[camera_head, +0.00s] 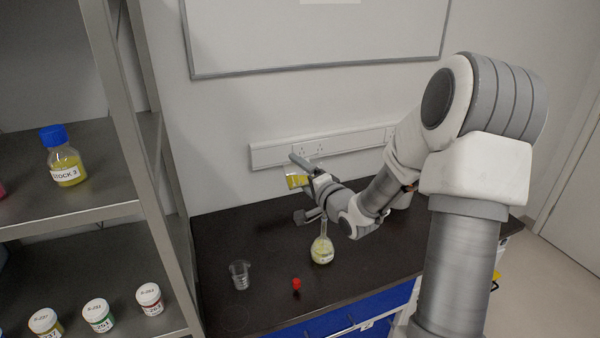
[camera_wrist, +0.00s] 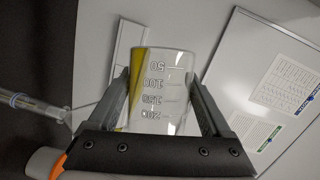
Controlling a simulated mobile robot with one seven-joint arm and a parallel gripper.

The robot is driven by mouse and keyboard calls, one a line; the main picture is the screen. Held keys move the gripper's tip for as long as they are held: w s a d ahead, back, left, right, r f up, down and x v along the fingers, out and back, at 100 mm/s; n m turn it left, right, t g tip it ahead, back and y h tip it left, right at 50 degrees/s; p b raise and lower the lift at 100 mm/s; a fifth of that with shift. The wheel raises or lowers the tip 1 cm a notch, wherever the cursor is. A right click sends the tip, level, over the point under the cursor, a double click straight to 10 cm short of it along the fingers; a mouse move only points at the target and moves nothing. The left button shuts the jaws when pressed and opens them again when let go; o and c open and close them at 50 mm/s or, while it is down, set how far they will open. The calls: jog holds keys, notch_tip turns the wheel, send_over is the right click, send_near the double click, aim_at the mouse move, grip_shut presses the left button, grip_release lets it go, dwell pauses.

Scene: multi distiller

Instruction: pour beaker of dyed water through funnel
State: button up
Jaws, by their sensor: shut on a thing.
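My gripper (camera_head: 311,178) is shut on a clear beaker (camera_head: 296,178) holding yellow liquid, raised above the bench. In the wrist view the beaker (camera_wrist: 163,95) sits between my two fingers (camera_wrist: 160,105), its printed marks upside down and a yellow band along its left side. It looks tilted in the head view. A round flask (camera_head: 322,252) with pale yellow liquid stands upright on the bench, below my gripper. Its neck top is partly hidden by my arm. I cannot make out a funnel clearly. A clear glass piece (camera_wrist: 32,107) shows at the left of the wrist view.
An empty-looking small beaker (camera_head: 240,275) and a red cap (camera_head: 296,284) stand on the dark bench (camera_head: 225,245). A metal shelf (camera_head: 60,220) with a blue-capped bottle (camera_head: 65,160) and several small jars (camera_head: 98,315) is at the left. The bench's left rear is clear.

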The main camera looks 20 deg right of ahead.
jog(key=shift+d+r+m+t+p, duration=0.3)
jog(key=shift+r+m+p, duration=0.25)
jog(key=shift+m+p, duration=0.4)
dwell(3.5)
jog(key=shift+d+r+m+p, duration=0.15)
jog(key=shift+r+m+p, duration=0.1)
jog(key=shift+p, duration=0.15)
jog(key=shift+f, duration=0.1)
jog(key=shift+a+f+n+b, duration=0.3)
jog(key=shift+f+n+b, duration=0.1)
jog(key=shift+n, duration=0.3)
jog(key=shift+a+f+n+b, duration=0.25)
jog(key=shift+f+n+b, duration=0.25)
jog(key=shift+n, duration=0.2)
jog(key=shift+r, duration=0.15)
